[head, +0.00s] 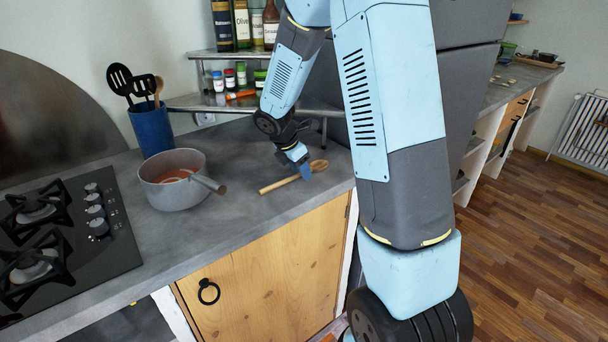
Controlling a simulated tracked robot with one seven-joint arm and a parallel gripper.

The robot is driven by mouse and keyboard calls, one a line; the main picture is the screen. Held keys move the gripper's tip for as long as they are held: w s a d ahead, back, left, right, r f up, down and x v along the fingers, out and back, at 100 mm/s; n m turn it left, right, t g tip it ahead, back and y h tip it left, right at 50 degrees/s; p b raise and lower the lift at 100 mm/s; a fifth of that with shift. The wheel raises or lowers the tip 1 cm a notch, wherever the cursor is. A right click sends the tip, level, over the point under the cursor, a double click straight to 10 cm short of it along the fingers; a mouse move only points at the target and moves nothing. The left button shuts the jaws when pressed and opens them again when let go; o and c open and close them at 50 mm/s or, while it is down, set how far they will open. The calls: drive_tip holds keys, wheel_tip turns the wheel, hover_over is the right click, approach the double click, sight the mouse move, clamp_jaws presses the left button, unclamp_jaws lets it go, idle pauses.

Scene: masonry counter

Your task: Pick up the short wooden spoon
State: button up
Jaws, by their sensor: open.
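The short wooden spoon (279,184) lies on the grey counter (240,222), near its front edge. Its handle end points left toward the pot, and its bowl (319,166) is at the right. My gripper (304,173) is open and low over the spoon, at the part of the handle close to the bowl. A blue finger covers a small part of the spoon. I cannot tell whether the fingers touch it or stand on both sides of it.
A grey pot (176,192) with reddish contents stands left of the spoon, its handle pointing toward it. A blue utensil holder (152,130) is behind the pot. A gas hob (75,250) is at far left. A metal shelf (205,101) with bottles and jars stands behind my gripper.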

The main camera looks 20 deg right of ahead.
idle(0.3)
clamp_jaws()
idle(0.3)
